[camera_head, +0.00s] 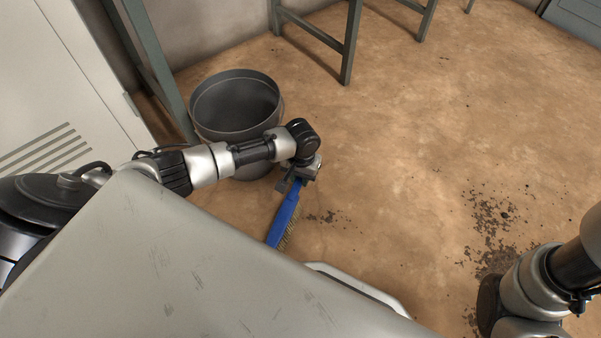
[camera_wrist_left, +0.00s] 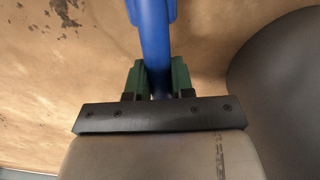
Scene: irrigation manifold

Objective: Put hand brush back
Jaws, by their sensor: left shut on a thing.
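The hand brush (camera_head: 285,215) is blue with yellowish bristles along one side. It hangs downward from my left gripper (camera_head: 298,180) in the head view, and its lower end is hidden behind a grey surface. In the left wrist view, the green fingers of my left gripper (camera_wrist_left: 160,80) are shut on the blue handle of the brush (camera_wrist_left: 154,35). My right arm shows at the lower right of the head view, but its gripper is out of the picture.
A dark grey round bin (camera_head: 235,90) stands behind my left forearm; it also shows in the left wrist view (camera_wrist_left: 285,90). Green-grey metal legs (camera_head: 348,45) stand at the back. Dark dirt (camera_head: 492,225) is scattered on the brown floor at right. The middle floor is clear.

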